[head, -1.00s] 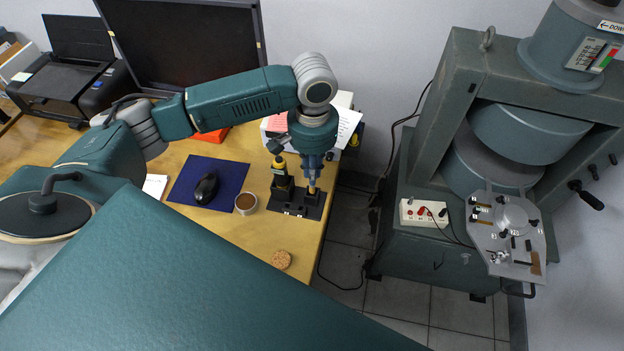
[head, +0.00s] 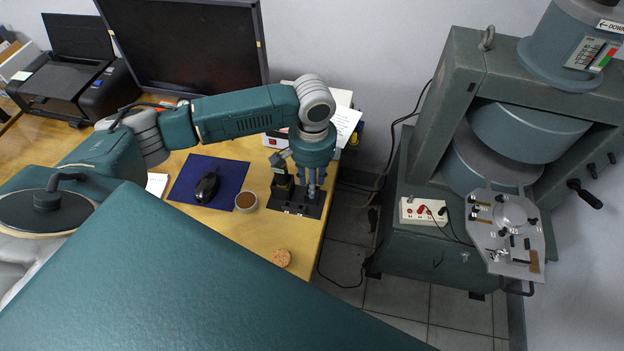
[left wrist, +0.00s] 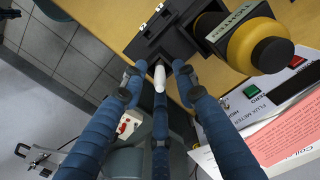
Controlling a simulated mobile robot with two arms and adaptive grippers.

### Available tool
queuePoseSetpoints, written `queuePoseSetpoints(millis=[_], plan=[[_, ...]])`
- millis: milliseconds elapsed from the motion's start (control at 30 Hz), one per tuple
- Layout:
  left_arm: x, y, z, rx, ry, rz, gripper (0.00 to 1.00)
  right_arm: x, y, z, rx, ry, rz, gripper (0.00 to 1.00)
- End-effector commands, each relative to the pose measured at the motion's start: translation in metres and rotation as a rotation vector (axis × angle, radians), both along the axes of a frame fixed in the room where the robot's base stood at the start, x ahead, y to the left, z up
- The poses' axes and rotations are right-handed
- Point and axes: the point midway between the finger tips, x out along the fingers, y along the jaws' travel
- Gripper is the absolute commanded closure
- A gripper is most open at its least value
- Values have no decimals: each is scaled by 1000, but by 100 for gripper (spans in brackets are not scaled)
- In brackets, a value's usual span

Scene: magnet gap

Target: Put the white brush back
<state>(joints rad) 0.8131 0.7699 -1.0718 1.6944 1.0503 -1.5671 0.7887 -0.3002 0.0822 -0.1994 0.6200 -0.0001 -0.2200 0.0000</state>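My left gripper (head: 312,188) points down over the right part of a black holder (head: 287,206) at the desk's right edge. Its blue fingers are spread in the left wrist view (left wrist: 160,72). A small white piece, apparently the white brush (left wrist: 160,78), shows between the fingertips. Gaps show between it and the two side fingers; I cannot tell whether it touches the middle finger. In the head view the fingers hide it. The holder (left wrist: 165,32) also carries a black and yellow tool (left wrist: 268,47). My right gripper is not in view.
A cup (head: 246,201), a mouse (head: 207,186) on a blue mat (head: 184,178) and a cork-coloured disc (head: 281,257) are on the desk left of the holder. Papers and a flux meter box (left wrist: 272,88) lie behind it. A large magnet (head: 530,135) stands right, past a floor gap.

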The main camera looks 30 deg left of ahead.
Motion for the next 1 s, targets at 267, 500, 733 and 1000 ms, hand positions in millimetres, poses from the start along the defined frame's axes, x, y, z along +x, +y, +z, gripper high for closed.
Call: queuePoseSetpoints(millis=[267, 500, 733, 1000], plan=[[1, 0, 14, -1, -4, 0, 71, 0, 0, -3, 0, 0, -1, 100], [2, 0, 64, -1, -6, 0, 71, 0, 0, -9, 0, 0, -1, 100], [2, -1, 106, -1, -3, 0, 71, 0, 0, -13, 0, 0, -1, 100], [1, -1, 123, 0, 1, 1, 71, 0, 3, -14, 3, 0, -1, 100]])
